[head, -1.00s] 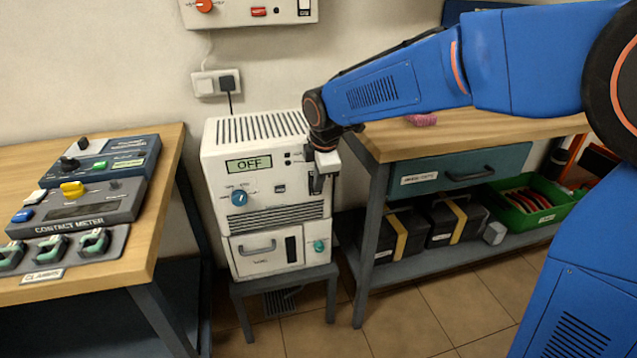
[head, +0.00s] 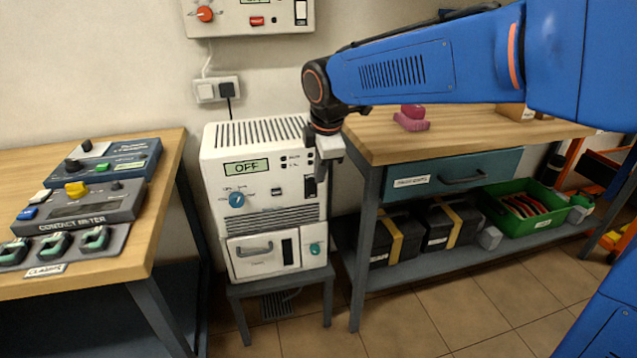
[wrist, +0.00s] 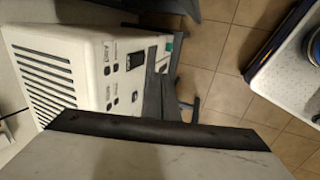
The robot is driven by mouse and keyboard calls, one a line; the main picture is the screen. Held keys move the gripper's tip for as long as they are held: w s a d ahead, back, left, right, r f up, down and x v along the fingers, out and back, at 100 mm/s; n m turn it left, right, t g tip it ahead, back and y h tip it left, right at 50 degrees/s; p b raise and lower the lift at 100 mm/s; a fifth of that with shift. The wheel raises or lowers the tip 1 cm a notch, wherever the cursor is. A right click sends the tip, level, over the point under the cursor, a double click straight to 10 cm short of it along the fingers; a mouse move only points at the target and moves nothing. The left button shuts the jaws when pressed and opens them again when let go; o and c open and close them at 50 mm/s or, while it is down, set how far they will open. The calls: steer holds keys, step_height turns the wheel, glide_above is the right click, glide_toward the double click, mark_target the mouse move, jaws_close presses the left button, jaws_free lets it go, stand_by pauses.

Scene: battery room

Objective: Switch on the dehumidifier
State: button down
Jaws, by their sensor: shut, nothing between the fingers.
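The dehumidifier (head: 262,212) is a white box with a vented top, standing on a small grey stand. Its display (head: 246,166) reads OFF. A blue knob (head: 236,199) and a small dark button (head: 277,193) are on its front, with a dark switch (head: 309,187) at the front's right side, partly beside my fingers. My gripper (head: 321,179) is shut and empty, pointing down at the dehumidifier's upper right front edge; I cannot tell whether it touches. In the wrist view the dehumidifier (wrist: 85,60) lies at left, next to my dark fingers (wrist: 160,95).
A workbench (head: 480,135) with a drawer and a lower shelf of black cases stands close at right. Another bench (head: 150,215) with a contact meter (head: 85,208) is at left. A wall unit (head: 250,18) and a socket (head: 217,90) are above. Tiled floor in front is clear.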

steer(key=shift+v, duration=1.05)
steer(key=shift+s+f, duration=0.25)
steer(key=shift+f, duration=0.45)
steer(key=shift+f, duration=0.1)
